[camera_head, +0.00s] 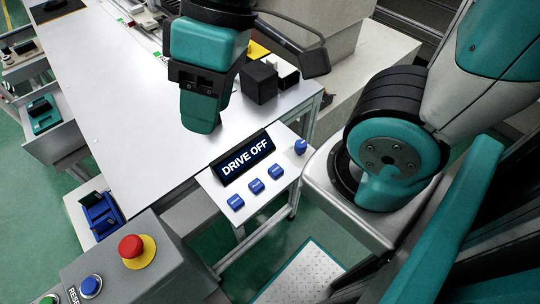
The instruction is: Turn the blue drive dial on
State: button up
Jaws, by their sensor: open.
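The blue drive dial (300,147) stands at the right end of a small white control panel (218,186). The panel's dark display (245,159) reads "DRIVE OFF". Several blue controls sit in a row, and three flat blue buttons (256,186) lie in front of the display to the left of the dial. My gripper (201,118), teal and black, points down above the white table, up and left of the display. It is open, nothing shows in it, and it is apart from the dial. The gap between its fingers is hard to see from here.
A long white table (110,90) runs behind the panel. A black block (260,82) and a white block (287,73) stand right of my gripper. A grey box with a red emergency button (131,246) is at the lower left. Blue bins (101,214) sit left.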

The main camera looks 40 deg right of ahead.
aim_at(300, 147)
jog(key=u, duration=0.3)
jog(key=k, duration=0.95)
jog(key=z, duration=0.95)
jog(key=i, duration=0.5)
